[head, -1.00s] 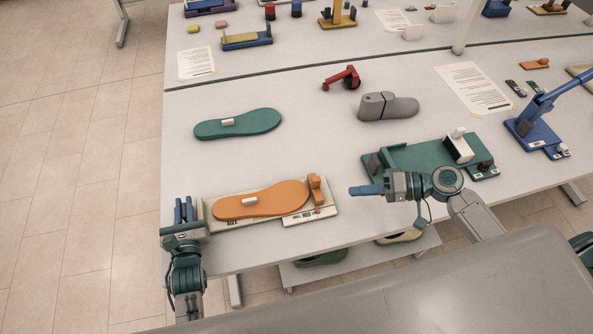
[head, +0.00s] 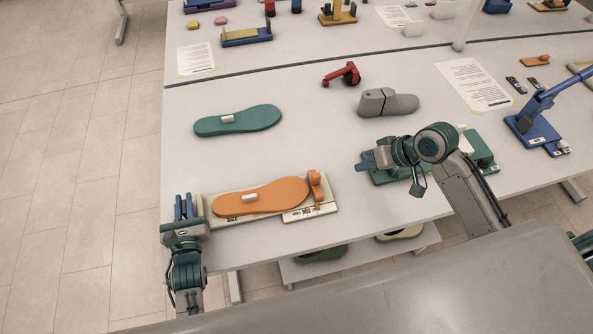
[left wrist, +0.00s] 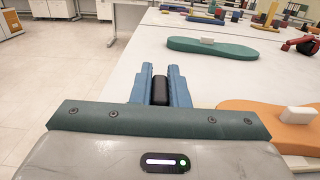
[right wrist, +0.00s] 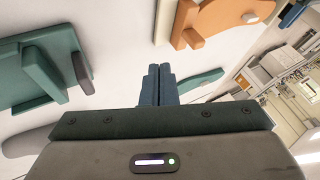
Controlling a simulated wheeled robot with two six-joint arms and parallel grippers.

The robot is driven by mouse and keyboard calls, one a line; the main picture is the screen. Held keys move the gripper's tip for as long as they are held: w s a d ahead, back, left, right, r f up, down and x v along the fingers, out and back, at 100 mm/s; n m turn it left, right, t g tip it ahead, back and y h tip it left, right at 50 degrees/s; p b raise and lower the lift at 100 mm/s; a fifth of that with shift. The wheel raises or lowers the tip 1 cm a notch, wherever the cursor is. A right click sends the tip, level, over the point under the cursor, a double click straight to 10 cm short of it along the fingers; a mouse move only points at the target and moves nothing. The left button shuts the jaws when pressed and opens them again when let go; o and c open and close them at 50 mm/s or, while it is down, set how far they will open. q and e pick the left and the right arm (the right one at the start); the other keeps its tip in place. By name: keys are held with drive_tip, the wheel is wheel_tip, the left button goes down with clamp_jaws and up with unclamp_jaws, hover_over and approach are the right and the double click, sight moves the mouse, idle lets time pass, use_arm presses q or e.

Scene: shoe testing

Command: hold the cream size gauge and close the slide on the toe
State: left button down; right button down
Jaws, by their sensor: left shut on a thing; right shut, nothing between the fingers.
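The cream size gauge (head: 232,224) lies near the table's front edge, with an orange sole (head: 275,194) flat on it. Its orange slide (head: 316,190) stands upright at the right end, close to the toe; I cannot tell if they touch. The slide (right wrist: 188,38) and sole (right wrist: 222,20) also show in the right wrist view. My left gripper (head: 184,207) is at the gauge's left end, shut on a black piece (left wrist: 159,90) seen between its fingers in the left wrist view. My right gripper (head: 364,164) is shut and empty, right of the slide and apart from it.
A green fixture (head: 388,178) sits partly behind my right arm. A green sole (head: 250,122), a red tool (head: 346,74) and a grey shoe last (head: 398,104) lie further back. A blue press (head: 535,132) stands at the right. The table between slide and right gripper is clear.

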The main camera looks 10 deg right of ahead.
sight(318, 178)
drive_tip(key=x, duration=0.7)
drive_tip(key=shift+a, duration=2.05)
drive_tip(key=shift+a, duration=1.5)
drive_tip(key=shift+d, duration=0.2)
